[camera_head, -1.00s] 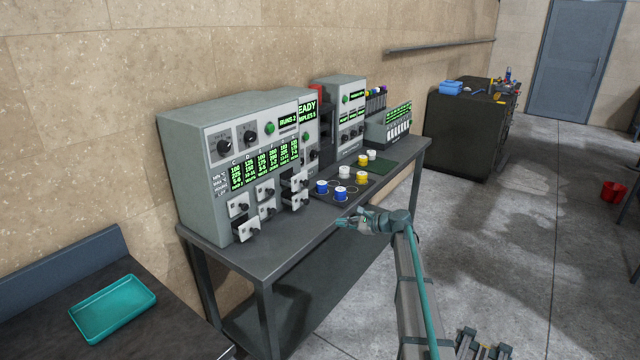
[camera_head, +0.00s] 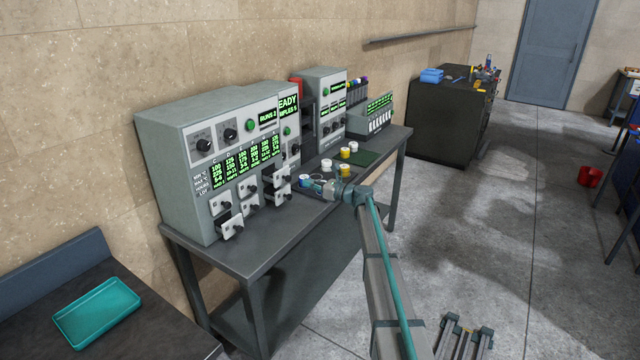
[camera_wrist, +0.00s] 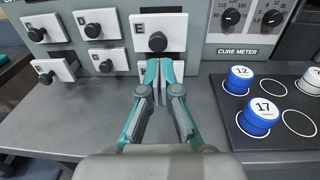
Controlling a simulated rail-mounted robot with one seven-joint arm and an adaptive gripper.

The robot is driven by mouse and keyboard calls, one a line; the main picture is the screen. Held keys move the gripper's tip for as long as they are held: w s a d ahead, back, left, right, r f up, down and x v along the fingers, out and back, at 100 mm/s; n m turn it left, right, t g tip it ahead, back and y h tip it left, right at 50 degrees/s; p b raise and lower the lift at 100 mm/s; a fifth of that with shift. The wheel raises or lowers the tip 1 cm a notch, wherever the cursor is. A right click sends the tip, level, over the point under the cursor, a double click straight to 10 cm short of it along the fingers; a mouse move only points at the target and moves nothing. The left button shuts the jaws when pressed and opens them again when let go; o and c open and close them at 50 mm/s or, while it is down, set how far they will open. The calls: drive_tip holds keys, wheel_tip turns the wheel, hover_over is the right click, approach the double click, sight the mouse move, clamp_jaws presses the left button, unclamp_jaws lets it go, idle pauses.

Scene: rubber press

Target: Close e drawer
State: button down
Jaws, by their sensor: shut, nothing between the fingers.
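The E drawer (camera_wrist: 172,30) has a white front with a dark round knob and sticks out from the grey cabinet. In the head view the E drawer (camera_head: 282,174) is the upper right one of the drawer group, with a dark gap behind its front. My gripper (camera_wrist: 160,66) is shut and empty, its fingertips pointing at the E drawer just below the knob. I cannot tell whether they touch. My fingers partly hide the drawer beneath E. In the head view my gripper (camera_head: 312,184) is right of the drawers, above the bench.
The lower left drawer (camera_head: 232,226) also sticks out. The D drawer (camera_wrist: 98,24) is left of E. A dark tray (camera_wrist: 232,128) with blue-and-white cups, one marked 17 (camera_wrist: 261,115), lies right of my gripper. The bench front (camera_wrist: 60,125) is clear.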

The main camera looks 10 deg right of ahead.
sight(283, 175)
drive_tip(key=p+x, duration=0.1)
drive_tip(key=x, duration=0.3)
drive_tip(key=shift+w+a+r+p, duration=0.15)
drive_tip(key=shift+w+r+p, duration=0.05)
drive_tip(key=shift+p, duration=0.1)
drive_tip(key=shift+p+x, duration=0.3)
drive_tip(key=shift+x, duration=0.45)
drive_tip(key=shift+s+f, duration=0.1)
drive_tip(key=shift+f, duration=0.1)
drive_tip(key=b+x, duration=0.2)
drive_tip(key=x, duration=0.4)
drive_tip(key=shift+w, duration=0.3)
drive_tip(key=shift+w+a+r, duration=0.15)
drive_tip(key=shift+r, duration=0.15)
